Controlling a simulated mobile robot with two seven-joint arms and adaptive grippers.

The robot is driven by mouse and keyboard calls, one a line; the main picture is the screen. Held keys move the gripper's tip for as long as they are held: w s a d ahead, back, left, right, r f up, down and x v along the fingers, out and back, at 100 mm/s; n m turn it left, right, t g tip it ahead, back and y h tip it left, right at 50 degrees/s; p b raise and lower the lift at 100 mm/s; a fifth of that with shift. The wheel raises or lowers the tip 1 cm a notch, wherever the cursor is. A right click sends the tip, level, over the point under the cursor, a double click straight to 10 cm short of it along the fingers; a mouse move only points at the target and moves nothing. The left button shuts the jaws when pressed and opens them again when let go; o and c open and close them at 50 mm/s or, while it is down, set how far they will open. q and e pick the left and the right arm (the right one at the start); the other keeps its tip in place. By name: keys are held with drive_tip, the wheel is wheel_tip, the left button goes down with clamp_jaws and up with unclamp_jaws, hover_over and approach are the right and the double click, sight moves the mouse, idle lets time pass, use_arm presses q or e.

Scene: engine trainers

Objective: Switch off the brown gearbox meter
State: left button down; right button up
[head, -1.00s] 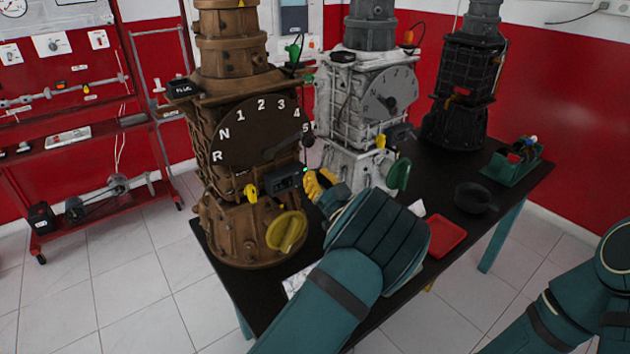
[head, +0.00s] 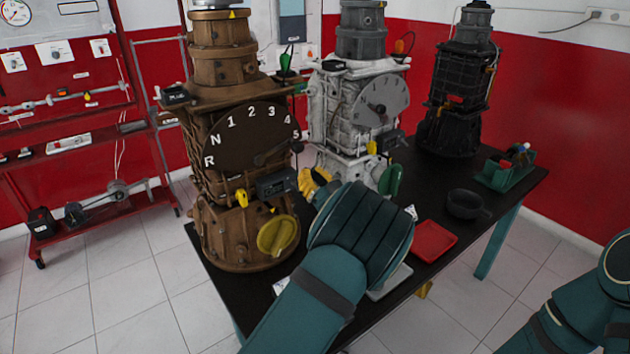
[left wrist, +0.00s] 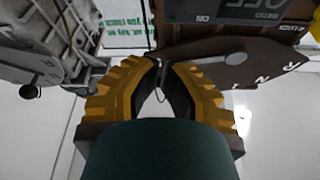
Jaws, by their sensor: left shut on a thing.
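The brown gearbox (head: 205,160) stands at the left of the table with a numbered dial plate. Its meter (head: 277,185) is a dark box on the front, low and right; in the left wrist view it (left wrist: 240,14) shows inverted "ON" and what reads as "OFF" at the top edge. My left gripper (head: 309,182) has yellow fingers beside the meter's right side. In the left wrist view its tips (left wrist: 158,64) are closed together on a thin dark thing. I cannot tell whether this is a switch or a cord. My right gripper is out of view.
A white gearbox (head: 325,120) stands close behind the left gripper, and a black one (head: 458,90) further right. A yellow knob (head: 277,236) sticks out below the meter. A red tray (head: 433,241), black bowl (head: 465,203) and green bin (head: 508,170) occupy the table's right part.

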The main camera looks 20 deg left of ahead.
use_arm(q)
drive_tip(key=s+d+f, duration=0.5)
drive_tip(key=d, duration=0.1)
drive_tip(key=shift+s+f, duration=0.15)
drive_tip(key=shift+f, duration=0.15)
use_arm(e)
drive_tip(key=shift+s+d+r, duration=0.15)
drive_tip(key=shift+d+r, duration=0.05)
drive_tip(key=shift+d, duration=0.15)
